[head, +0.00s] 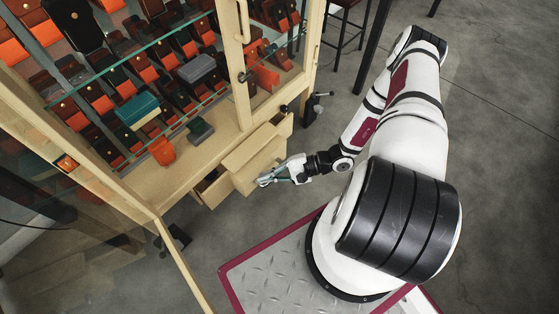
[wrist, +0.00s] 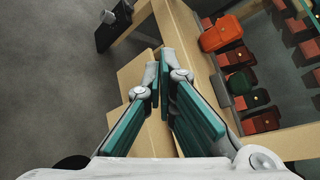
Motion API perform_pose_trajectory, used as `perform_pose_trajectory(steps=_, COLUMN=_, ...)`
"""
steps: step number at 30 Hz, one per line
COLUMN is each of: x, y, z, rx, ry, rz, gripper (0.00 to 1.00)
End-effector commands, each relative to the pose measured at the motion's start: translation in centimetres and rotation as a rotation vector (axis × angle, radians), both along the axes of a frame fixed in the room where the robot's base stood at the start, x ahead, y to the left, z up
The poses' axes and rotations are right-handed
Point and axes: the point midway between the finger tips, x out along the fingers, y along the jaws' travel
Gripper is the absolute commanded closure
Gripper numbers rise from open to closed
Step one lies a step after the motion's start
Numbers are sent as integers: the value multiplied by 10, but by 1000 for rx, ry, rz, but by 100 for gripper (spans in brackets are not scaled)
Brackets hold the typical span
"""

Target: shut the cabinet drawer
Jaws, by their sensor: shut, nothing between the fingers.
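The wooden cabinet (head: 172,188) fills the left of the head view. Its drawer (head: 262,164) sits low at the cabinet's front and stands out from it, with a dark opening beside its left part. My gripper (head: 264,181) is shut and empty, just in front of the drawer's pale wooden face. In the wrist view my gripper (wrist: 160,78) has its teal fingers together over a pale wooden panel, which looks like the drawer (wrist: 136,68). I cannot tell whether the fingertips touch it.
The cabinet's glass door (head: 100,230) stands open at the lower left. Shelves hold several orange and dark items, a teal box (head: 137,109) and an orange bag (head: 162,151). A dark stool (head: 345,22) stands behind. Grey floor (head: 490,130) is clear at right.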

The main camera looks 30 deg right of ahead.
Motion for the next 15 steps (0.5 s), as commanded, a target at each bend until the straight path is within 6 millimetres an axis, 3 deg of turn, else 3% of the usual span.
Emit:
perform_pose_trajectory(steps=4, x=14, y=-56, z=-25, rx=153, ry=324, rz=-456, gripper=100)
perform_pose_trajectory(steps=9, x=9, y=-118, z=-57, rx=336, ry=587, rz=-877, gripper=100)
perform_pose_trajectory(steps=15, x=-5, y=-154, z=-78, rx=457, ry=716, rz=-1115, gripper=100)
